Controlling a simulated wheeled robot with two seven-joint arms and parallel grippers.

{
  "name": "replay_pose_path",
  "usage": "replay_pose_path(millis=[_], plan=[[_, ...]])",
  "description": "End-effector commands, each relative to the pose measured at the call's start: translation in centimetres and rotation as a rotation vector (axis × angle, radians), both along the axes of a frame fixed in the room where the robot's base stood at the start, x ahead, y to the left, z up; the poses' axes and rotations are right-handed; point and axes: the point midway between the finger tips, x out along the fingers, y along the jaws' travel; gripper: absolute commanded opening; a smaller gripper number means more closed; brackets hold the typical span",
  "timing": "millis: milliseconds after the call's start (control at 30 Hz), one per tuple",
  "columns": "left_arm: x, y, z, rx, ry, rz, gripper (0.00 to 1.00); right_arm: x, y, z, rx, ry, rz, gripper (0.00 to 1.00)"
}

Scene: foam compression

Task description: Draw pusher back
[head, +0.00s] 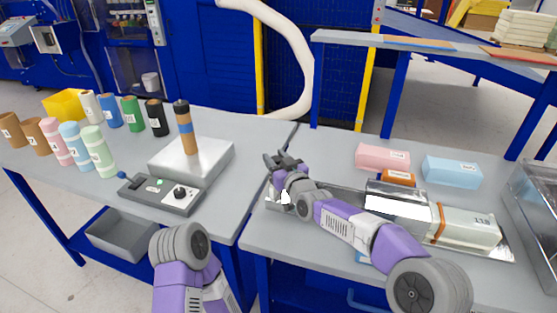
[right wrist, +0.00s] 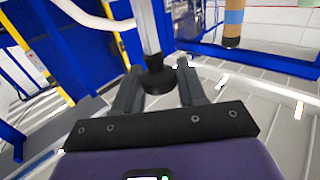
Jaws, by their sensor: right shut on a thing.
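My right gripper (head: 284,160) is at the left end of the metal channel (head: 275,200) on the right table. In the right wrist view, the pusher's black knob (right wrist: 158,78) on a shiny metal rod (right wrist: 147,30) is between the fingers of my right gripper (right wrist: 160,82), which is shut on it. In the head view my right arm hides the knob and most of the channel. A shiny metal sleeve (head: 398,186) sits on the channel, and a cream labelled block (head: 470,228) with an orange band lies at its right. My left arm shows at bottom centre, its gripper out of view.
Pink (head: 382,157) and light blue (head: 452,171) blocks and a small orange block (head: 399,178) lie behind the channel. The left table holds a control box (head: 170,194), a metal plate stand (head: 205,160) and several coloured cylinders.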

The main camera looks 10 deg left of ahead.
Motion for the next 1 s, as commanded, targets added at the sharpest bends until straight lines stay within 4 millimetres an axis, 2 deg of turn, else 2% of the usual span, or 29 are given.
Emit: replay_pose_path(millis=[67,100,200,567,1000], plan=[[0.0,0.0,0.0,0.000,0.000,0.000,0.82,-0.2,0.4,0.0,0.001,0.000,0.007,0.00],[0.0,0.0,0.0,0.000,0.000,0.000,0.82,-0.3,0.4,0.0,0.001,0.000,0.008,0.45],[0.0,0.0,0.0,0.000,0.000,0.000,0.82,-0.2,0.4,0.1,0.002,-0.001,0.007,0.59],[0.0,0.0,0.0,0.000,0.000,0.000,0.82,-0.4,-0.1,0.1,0.001,-0.002,0.004,0.59],[0.0,0.0,0.3,0.000,0.000,0.000,0.82,-4.4,-3.5,0.2,0.003,-0.002,0.004,0.59]])
